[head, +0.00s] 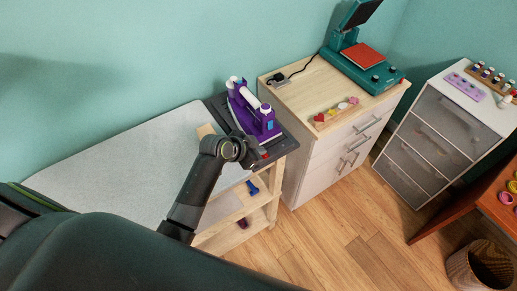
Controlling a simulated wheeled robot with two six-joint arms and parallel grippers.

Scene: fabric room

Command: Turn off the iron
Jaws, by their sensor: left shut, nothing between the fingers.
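The iron (258,116) is purple and white. It stands on a dark grey rest (287,143) at the right end of the ironing board (120,152). My left arm reaches up from the bottom of the head view. Its gripper (258,154) is shut and empty, just in front of the iron at the near edge of the rest. A small red part (263,153) shows by the fingertips; I cannot tell whether they touch it. The arm's wrist hides part of the board. My right gripper is not in view.
A wooden-topped drawer cabinet (330,152) stands right of the board. It carries a green heat press (365,63), a tray of coloured shapes (336,113) and a black plug with its cord (278,77). Shelves under the board hold a blue item (252,188). Open wooden floor (345,235) lies at front right.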

